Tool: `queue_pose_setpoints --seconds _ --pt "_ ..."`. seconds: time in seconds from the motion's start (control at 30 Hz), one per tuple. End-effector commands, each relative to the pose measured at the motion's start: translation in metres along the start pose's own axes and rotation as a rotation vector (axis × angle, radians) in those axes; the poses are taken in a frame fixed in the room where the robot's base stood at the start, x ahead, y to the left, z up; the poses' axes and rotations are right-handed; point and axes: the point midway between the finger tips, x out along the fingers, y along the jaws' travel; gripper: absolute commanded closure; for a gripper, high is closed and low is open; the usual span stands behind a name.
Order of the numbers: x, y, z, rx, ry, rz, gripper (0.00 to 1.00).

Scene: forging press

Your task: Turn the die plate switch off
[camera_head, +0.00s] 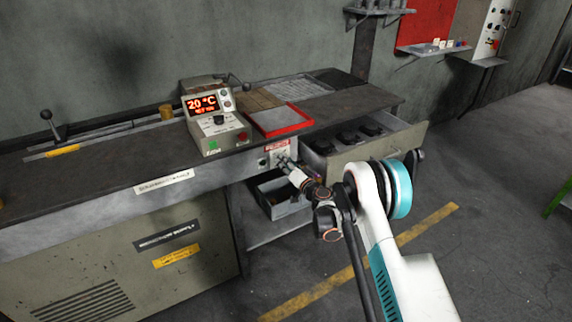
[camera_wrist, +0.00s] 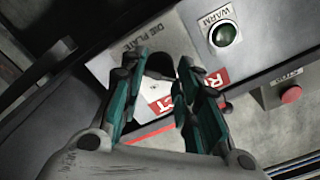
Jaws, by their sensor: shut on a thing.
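The die plate switch is a dark rotary knob (camera_wrist: 160,66) on a pale panel (camera_wrist: 190,45) lettered "DIE PLATE". In the wrist view my gripper (camera_wrist: 157,72) has its teal fingers on either side of the knob, shut on it. The fingers hide part of the knob, and I cannot read its setting. In the head view my gripper (camera_head: 287,165) reaches the panel on the bench's front edge; the knob is too small to make out there.
A green "WARM" lamp (camera_wrist: 224,34) and a red button (camera_wrist: 291,95) sit nearby. A control box (camera_head: 217,125) reading 20 °C and a red-rimmed tray (camera_head: 278,120) stand on the bench. An open drawer (camera_head: 385,143) juts out right of my gripper. A grey bin (camera_head: 283,207) sits below.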

Motion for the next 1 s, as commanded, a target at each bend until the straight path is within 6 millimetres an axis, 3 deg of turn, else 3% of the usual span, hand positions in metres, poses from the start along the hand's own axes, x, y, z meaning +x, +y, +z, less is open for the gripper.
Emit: queue_pose_setpoints --seconds 0.17,0.2,0.27,0.67,0.87,1.0 --pt "-0.001 0.000 0.002 -0.002 -0.002 -0.001 0.94" --pt "-0.001 0.000 0.002 -0.002 -0.002 -0.001 0.61" --pt "-0.001 0.000 0.002 -0.001 -0.002 -0.001 0.50" --pt "-0.004 0.000 0.000 0.000 0.000 0.000 0.50" --pt "-0.032 0.001 0.000 0.000 0.000 0.001 0.50" --pt "-0.062 0.001 0.000 0.000 0.000 0.001 0.50"
